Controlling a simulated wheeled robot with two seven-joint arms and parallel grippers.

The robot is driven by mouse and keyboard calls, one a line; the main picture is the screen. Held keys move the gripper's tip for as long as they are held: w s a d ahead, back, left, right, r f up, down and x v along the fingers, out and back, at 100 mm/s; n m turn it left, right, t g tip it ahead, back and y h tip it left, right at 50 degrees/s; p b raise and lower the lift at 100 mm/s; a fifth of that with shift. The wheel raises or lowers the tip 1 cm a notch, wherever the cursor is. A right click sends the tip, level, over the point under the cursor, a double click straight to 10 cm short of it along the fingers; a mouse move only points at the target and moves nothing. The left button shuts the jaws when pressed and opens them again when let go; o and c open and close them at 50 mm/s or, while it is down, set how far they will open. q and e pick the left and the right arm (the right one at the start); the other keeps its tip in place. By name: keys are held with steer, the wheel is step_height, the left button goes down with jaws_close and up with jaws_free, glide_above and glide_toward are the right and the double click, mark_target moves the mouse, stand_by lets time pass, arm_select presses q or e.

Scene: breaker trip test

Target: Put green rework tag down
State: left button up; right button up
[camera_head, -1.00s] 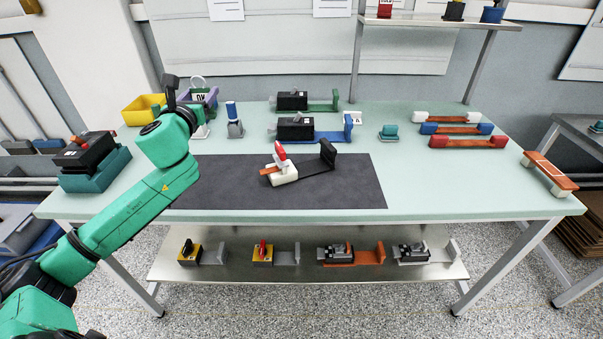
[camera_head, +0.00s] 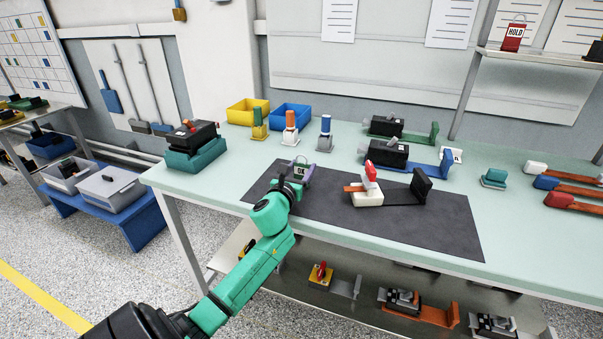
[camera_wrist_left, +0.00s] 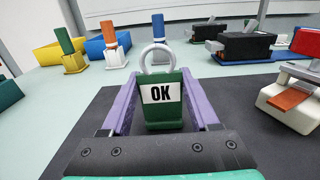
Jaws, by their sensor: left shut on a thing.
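The green rework tag (camera_wrist_left: 163,115) has a white label reading OK and a pale ring on top. In the left wrist view it stands upright between the purple fingers of my left gripper (camera_wrist_left: 162,110), which is shut on it. In the head view the tag (camera_head: 300,168) shows small at the end of my left arm, with my left gripper (camera_head: 303,174) over the left part of the dark mat (camera_head: 420,228). I cannot tell whether the tag touches the mat. My right gripper is not in view.
A white block with a red lever (camera_head: 368,198) sits on the mat, right of the tag. Behind stand stamp-like green, orange and blue-handled pieces (camera_head: 325,140), a yellow bin (camera_head: 240,115) and a blue bin (camera_head: 290,115). A black device on a teal base (camera_head: 195,160) stands at the left corner.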

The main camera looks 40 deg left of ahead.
arm_select(q)
steer(key=shift+f, duration=0.2)
steer(key=o, duration=1.3)
steer(key=shift+r, duration=0.1)
steer(key=shift+o, duration=0.2)
steer(key=shift+r, duration=0.15)
steer(key=shift+s, duration=0.2)
steer(key=v, duration=1.1)
steer(key=shift+s+d, duration=0.15)
steer(key=shift+s, duration=0.2)
